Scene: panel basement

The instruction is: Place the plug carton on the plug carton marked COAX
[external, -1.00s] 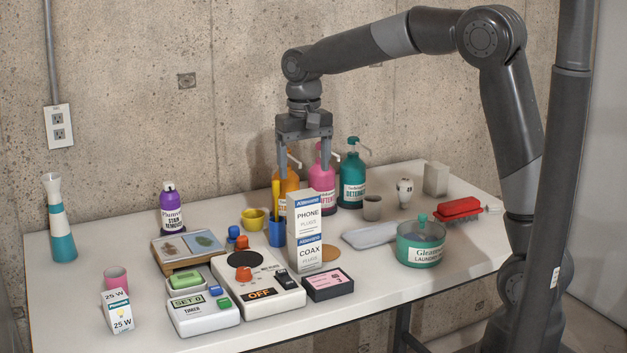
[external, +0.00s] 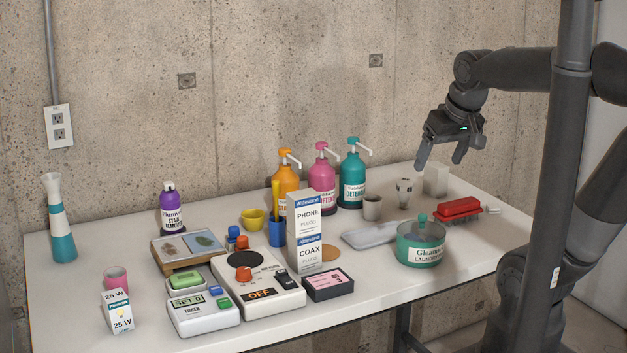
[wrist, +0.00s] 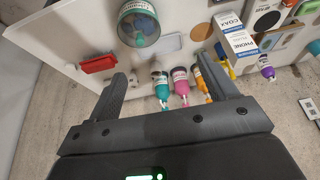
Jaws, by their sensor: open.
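The plug carton marked PHONE (external: 308,217) is a white box with a blue band. It sits upright on top of the plug carton marked COAX (external: 309,254), which stands on the table. The two look closely lined up. In the wrist view the PHONE carton (wrist: 238,45) and the COAX carton (wrist: 229,22) also show stacked. My gripper (external: 438,165) is open and empty, above the table's back right, well apart from the cartons. Its open fingers also show in the wrist view (wrist: 180,90).
Pump bottles (external: 321,178) stand behind. A teal pot (external: 420,245) and red brush (external: 459,208) are at right.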

